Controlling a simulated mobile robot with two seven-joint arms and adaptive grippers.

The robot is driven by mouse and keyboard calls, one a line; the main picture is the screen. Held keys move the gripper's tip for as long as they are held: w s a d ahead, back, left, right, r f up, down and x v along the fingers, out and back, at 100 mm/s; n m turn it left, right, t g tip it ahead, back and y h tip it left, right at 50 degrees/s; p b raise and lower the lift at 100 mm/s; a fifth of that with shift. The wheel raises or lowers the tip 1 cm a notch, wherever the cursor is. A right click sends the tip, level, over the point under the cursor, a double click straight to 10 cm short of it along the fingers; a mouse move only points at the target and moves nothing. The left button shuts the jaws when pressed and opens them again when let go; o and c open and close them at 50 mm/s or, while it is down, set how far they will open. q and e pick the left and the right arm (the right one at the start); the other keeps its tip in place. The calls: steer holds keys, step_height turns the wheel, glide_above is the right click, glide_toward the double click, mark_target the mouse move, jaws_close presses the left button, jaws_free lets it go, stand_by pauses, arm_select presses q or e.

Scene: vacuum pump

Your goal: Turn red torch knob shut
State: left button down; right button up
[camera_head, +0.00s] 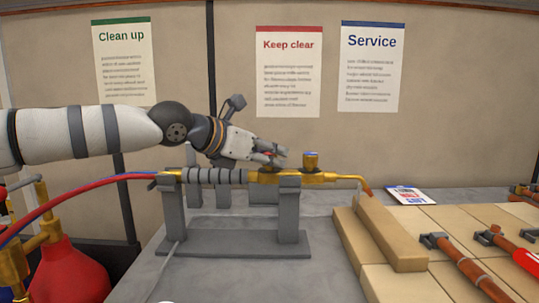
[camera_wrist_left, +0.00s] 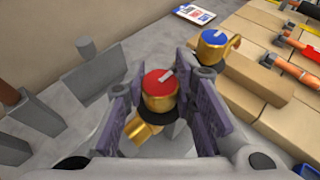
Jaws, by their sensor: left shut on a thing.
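The torch (camera_head: 325,177) lies in a grey stand (camera_head: 288,210), its bent tip pointing right. Its red knob (camera_wrist_left: 160,86) has a brass side and a pale pointer mark on its red top, and sits between the fingers of my left gripper (camera_wrist_left: 158,98) in the left wrist view. In the head view my left gripper (camera_head: 277,155) comes from the left and is shut on the red knob, hiding most of it. The blue knob (camera_head: 311,160) stands free just to the right, and it also shows in the left wrist view (camera_wrist_left: 214,40). My right gripper is not in view.
Red and blue hoses (camera_head: 90,186) run left from the torch. A red cylinder (camera_head: 70,275) stands at the lower left. Firebricks (camera_head: 385,240) and copper pipes (camera_head: 465,265) lie at the right. A small card (camera_head: 411,196) lies behind them. Bare grey bench (camera_head: 260,285) lies in front.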

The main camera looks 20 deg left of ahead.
arm_select(q)
steer(key=c, duration=1.3)
jaws_free()
steer(key=v, duration=1.2)
